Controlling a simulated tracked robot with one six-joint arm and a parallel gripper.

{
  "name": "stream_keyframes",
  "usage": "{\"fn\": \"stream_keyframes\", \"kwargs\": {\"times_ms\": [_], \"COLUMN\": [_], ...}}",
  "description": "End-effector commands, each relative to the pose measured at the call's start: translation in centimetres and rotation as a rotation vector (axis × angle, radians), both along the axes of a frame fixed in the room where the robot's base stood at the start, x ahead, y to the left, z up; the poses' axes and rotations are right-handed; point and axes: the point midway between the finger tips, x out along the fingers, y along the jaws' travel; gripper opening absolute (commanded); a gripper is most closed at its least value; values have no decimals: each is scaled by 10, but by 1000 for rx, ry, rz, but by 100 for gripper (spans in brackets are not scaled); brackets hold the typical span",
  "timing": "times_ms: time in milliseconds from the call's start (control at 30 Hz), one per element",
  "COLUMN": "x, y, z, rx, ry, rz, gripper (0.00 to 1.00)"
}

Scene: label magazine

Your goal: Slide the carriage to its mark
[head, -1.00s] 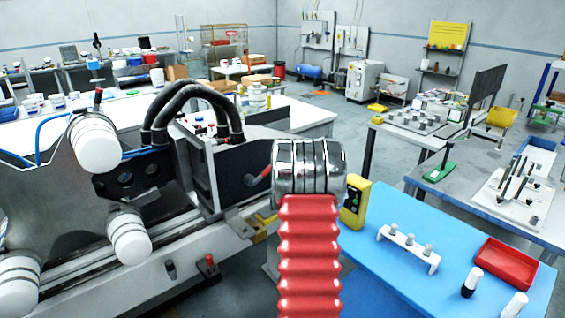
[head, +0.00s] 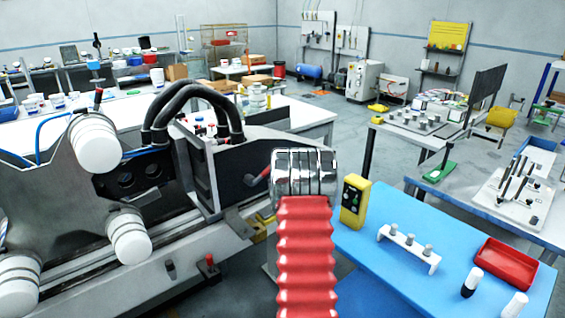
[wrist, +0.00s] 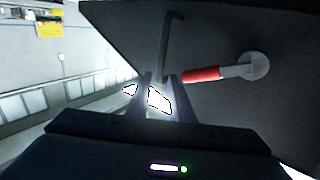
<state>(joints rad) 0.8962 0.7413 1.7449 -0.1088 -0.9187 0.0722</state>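The carriage (head: 203,178) is a grey and black block with thick black hoses, standing on the rails of the machine at left in the head view. A red-gripped handle (head: 256,181) sticks out from its right side. In the wrist view the red handle (wrist: 203,75) joins a round grey boss on a dark plate. My gripper (wrist: 158,95) shows there as two narrow fingers with a small, bright gap between them. The handle's end is close beside the right finger; I cannot tell if they touch. I cannot make out the mark.
A blue table (head: 385,260) stands at right with a yellow control box (head: 355,201), a white peg rack (head: 408,250) and a red tray (head: 504,262). White rollers (head: 130,238) stick out from the machine's front. A bent dark rod (wrist: 166,45) rises just beyond the fingers.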

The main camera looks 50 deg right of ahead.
Motion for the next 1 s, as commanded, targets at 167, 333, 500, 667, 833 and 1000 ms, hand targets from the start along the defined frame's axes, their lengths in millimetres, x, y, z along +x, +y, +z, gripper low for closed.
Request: {"fn": "stream_keyframes", "kwargs": {"times_ms": [167, 333, 500, 667, 833, 1000], "x": [15, 27, 39, 46, 49, 48], "y": [-15, -29, -42, -49, -52, -52], "z": [0, 0, 0, 0, 0, 0], "rx": [-1, -1, 0, 0, 1, 1], "ry": [-1, -1, 0, 0, 1, 1], "rz": [0, 0, 0, -1, -1, -1], "gripper": [20, 20, 20, 20, 20, 20]}}
